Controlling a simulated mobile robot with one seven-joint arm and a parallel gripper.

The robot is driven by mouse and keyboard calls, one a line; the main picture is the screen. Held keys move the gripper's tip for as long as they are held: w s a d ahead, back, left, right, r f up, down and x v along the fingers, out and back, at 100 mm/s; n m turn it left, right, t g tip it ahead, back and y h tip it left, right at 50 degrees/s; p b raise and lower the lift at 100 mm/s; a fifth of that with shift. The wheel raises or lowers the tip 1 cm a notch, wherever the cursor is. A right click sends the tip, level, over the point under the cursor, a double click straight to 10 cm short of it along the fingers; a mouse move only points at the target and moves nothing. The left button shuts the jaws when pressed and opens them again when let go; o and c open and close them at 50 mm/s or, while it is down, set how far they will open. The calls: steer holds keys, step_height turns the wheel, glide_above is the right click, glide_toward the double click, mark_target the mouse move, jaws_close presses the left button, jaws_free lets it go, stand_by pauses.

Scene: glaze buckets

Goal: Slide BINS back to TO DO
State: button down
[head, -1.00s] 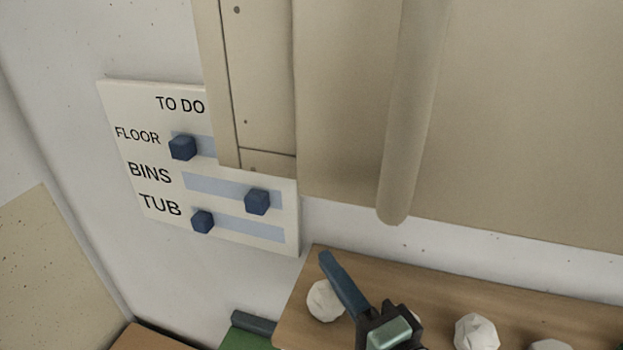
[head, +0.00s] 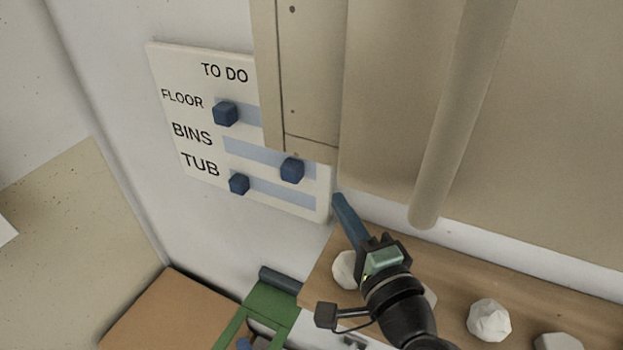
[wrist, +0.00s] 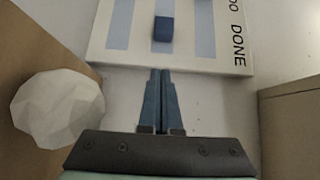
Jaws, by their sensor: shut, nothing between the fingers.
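The white TO DO board (head: 200,155) hangs on the wall, with rows FLOOR, BINS and TUB. The BINS slider (head: 292,169), a dark blue block, sits toward the right of its pale blue track (head: 250,152). The FLOOR slider (head: 225,113) and TUB slider (head: 239,184) sit at the left. In the wrist view the board appears turned, with DONE at right and a blue block, apparently the BINS slider (wrist: 162,28), ahead of the fingertips. My gripper (head: 338,197) is shut and empty, just right of the board's lower right corner, apart from the slider.
A beige cabinet (head: 300,75) with a long vertical bar (head: 455,110) hides the board's upper right. A wooden shelf (head: 450,265) below holds several white faceted lumps (head: 489,320). A green object (head: 270,305) stands lower left. The wall left of the shelf is clear.

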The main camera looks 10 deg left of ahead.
mark_target(303, 173)
steer(key=p+x, duration=0.1)
steer(key=x, duration=0.2)
steer(key=shift+w+a+r, duration=0.2)
steer(key=shift+w+a, duration=0.05)
steer(key=shift+a, duration=0.05)
steer(key=shift+w+a+f+p, duration=0.1)
steer(key=shift+a+p, duration=0.55)
steer(key=shift+a, duration=0.5)
steer(key=shift+w+a+f, duration=0.1)
steer(key=shift+a+f, duration=0.05)
steer(key=shift+a, duration=0.4)
steer(key=a+p, duration=0.1)
steer(key=a, duration=0.3)
steer(key=w+a+p, duration=0.1)
steer(key=a, duration=0.3)
steer(key=w+a+p, duration=0.1)
steer(key=a, duration=0.3)
steer(key=shift+w+a, duration=0.2)
steer(key=shift+a, duration=0.1)
